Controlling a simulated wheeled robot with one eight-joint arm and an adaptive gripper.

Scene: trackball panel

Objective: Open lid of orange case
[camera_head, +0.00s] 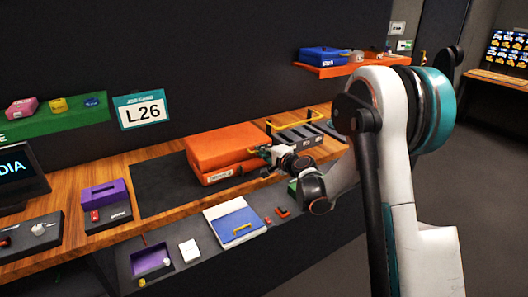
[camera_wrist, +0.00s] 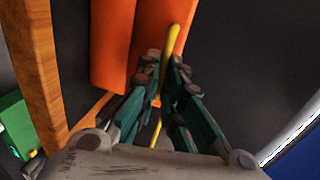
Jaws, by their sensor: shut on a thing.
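The orange case (camera_head: 222,146) lies on a dark mat on the wooden counter, with its lid looking down on its body. It also fills the top of the wrist view (camera_wrist: 112,45). A yellow handle (camera_wrist: 173,38) runs along its orange face and passes between my fingertips. My gripper (camera_head: 264,153) is at the right front of the case; in the wrist view my gripper (camera_wrist: 164,72) is shut on the yellow handle. My fingers hide part of the handle, and I cannot tell whether there is a small gap under the lid.
A dark rack with yellow bars (camera_head: 295,132) stands close to the right of the case. A blue and white panel with a yellow handle (camera_head: 236,222) lies in front. A purple box (camera_head: 104,194) is at the left. The dark mat (camera_head: 160,185) left of the case is clear.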

